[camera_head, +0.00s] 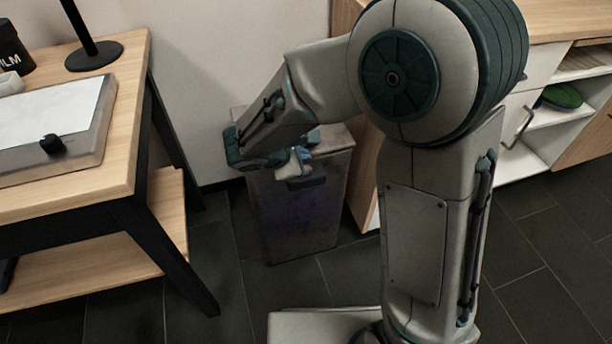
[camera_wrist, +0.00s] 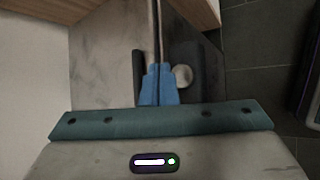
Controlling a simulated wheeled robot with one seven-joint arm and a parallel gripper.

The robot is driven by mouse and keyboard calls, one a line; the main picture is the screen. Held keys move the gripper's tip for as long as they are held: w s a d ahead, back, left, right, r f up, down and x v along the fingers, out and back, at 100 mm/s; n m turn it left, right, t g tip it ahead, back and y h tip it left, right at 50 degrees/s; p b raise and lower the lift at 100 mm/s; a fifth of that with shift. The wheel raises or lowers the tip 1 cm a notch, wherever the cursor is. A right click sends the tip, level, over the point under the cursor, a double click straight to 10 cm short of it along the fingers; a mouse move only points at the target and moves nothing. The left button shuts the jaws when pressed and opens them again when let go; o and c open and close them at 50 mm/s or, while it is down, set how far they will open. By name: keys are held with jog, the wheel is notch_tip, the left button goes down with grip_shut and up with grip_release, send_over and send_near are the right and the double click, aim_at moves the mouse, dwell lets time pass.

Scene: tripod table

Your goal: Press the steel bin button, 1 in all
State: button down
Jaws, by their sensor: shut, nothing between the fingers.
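The steel bin (camera_head: 297,215) is a grey, scuffed upright box standing on the floor against the wall, between the table and the cabinet. In the wrist view its mottled grey top (camera_wrist: 100,50) lies below my gripper, with a dark housing (camera_wrist: 208,62) at its right side. A round pale button (camera_wrist: 183,75) shows on that dark part, just right of the blue fingers. My gripper (camera_wrist: 158,85) is shut and empty, above the bin's front edge. It also shows in the head view (camera_head: 303,154), partly hidden by my arm. I cannot tell whether the fingers touch anything.
A wooden table (camera_head: 120,150) with black legs stands at left, bearing a grey box with a black knob (camera_head: 52,144). A wooden cabinet (camera_head: 365,175) stands close to the bin's right. Dark tiled floor (camera_head: 285,285) is clear in front of the bin.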

aim_at(309, 166)
jog(key=shift+f+b, duration=0.5)
jog(key=shift+f, duration=0.4)
dwell(1.4)
jog(key=shift+f+b, duration=0.4)
jog(key=shift+b, duration=0.05)
jog(key=shift+f+b, duration=0.55)
dwell(0.5)
jog(key=shift+r, duration=0.1)
jog(key=shift+r+p, duration=0.75)
jog(key=shift+r, duration=0.25)
jog(key=shift+r+p, duration=1.95)
jog(key=shift+r, duration=0.45)
